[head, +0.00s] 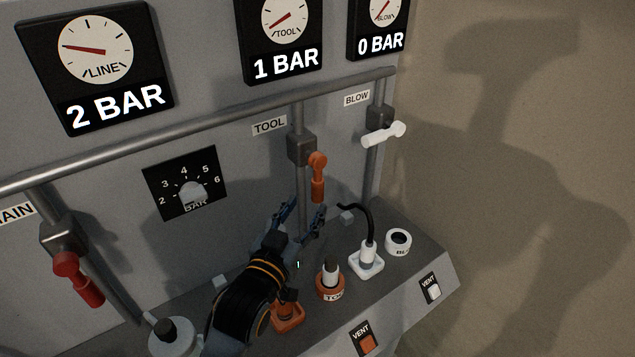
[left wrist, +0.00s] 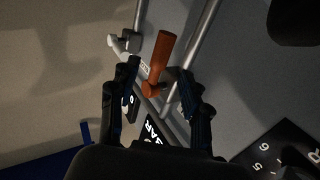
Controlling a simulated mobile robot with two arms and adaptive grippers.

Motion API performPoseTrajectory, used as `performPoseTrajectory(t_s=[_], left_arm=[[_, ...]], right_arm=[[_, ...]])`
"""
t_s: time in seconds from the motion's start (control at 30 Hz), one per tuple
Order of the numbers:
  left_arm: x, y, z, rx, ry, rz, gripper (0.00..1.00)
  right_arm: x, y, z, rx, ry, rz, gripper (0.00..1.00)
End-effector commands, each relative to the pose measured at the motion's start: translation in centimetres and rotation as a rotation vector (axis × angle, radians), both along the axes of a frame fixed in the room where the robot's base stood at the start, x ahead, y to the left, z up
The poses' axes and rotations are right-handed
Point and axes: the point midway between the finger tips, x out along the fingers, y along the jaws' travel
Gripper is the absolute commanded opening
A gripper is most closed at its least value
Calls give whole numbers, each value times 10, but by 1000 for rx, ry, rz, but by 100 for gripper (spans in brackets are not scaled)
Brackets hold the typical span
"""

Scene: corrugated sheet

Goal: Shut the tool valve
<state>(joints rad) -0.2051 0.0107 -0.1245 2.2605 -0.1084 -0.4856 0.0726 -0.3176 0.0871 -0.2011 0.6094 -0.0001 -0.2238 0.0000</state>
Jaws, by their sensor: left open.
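The tool valve has an orange handle (head: 317,178) that hangs down along its vertical pipe, below the TOOL label (head: 269,125). In the left wrist view the orange handle (left wrist: 162,60) shows between the two fingers. My left gripper (head: 303,214) is open and empty, just below the handle's lower end in the head view. I see no clear contact between fingers and handle. The tool gauge (head: 284,20) reads 1 BAR. My right gripper is not in view.
The white blow valve handle (head: 383,134) sits close on the right, turned across its pipe. The red main handle (head: 79,279) is at lower left. A pressure dial (head: 187,184) is on the panel. Fittings, including a white hose socket (head: 366,262), stand on the ledge below.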

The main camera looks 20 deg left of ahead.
Motion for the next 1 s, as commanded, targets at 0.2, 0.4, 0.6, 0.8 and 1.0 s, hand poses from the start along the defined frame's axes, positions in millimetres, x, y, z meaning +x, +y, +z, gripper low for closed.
performPoseTrajectory(t_s=[0.2, 0.4, 0.6, 0.8, 1.0], left_arm=[[45, -3, 3, 0, -1, 0, 48], [68, -5, 1, 0, 0, 0, 48], [75, -6, 0, 0, 0, 0, 48], [75, -6, 0, 0, 1, 0, 46], [74, -6, 0, 0, 1, 0, 5]], right_arm=[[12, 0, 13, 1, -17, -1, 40], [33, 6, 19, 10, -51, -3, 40], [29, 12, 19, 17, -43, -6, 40], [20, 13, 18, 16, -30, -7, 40], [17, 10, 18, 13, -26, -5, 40]])
